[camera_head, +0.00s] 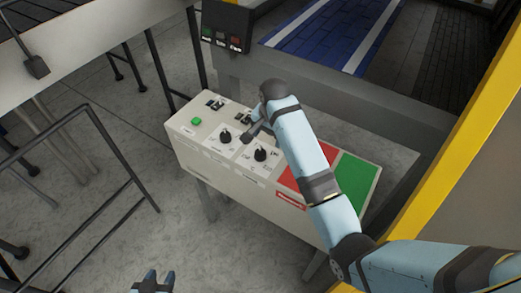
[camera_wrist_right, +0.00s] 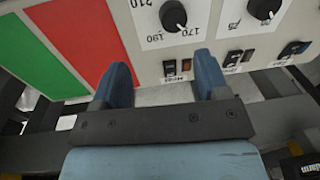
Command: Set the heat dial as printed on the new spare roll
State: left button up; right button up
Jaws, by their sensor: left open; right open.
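The heat dial (camera_head: 260,155), a black knob on a white plate, is on the sloping control panel; in the right wrist view the dial (camera_wrist_right: 173,17) has 170, 190 and 210 printed around it. My left gripper (camera_head: 153,282) is open at the bottom edge. No spare roll shows.
The panel (camera_head: 240,183) also has a green button (camera_head: 196,121), switches (camera_head: 216,103), a red area (camera_head: 305,172) and a green area (camera_head: 355,179). A blue conveyor (camera_head: 325,38) lies behind. A yellow post (camera_head: 450,120) is at right, dark railings (camera_head: 105,135) at left.

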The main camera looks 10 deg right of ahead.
aim_at(260, 152)
jog(key=shift+m+g, duration=0.3)
jog(key=shift+m, duration=0.1)
jog(key=w+f, duration=0.1)
jog(key=f, duration=0.2)
jog(key=a+f+p, duration=0.1)
jog(key=f, duration=0.2)
jog(key=w+f, duration=0.1)
jog(key=f, duration=0.2)
jog(key=shift+w+a+f+p, duration=0.3)
jog(key=shift+a+f+p, duration=0.05)
jog(key=shift+f, duration=0.3)
pick_arm(q)
jog(key=shift+r, duration=0.4)
pick_arm(e)
jog(key=shift+f, duration=0.15)
pick_arm(q)
jog(key=shift+a, duration=0.1)
pick_arm(e)
jog(key=shift+c, duration=0.2)
jog(key=c, duration=0.7)
pick_arm(q)
jog(key=shift+r, duration=0.2)
pick_arm(e)
jog(key=shift+c, duration=0.9)
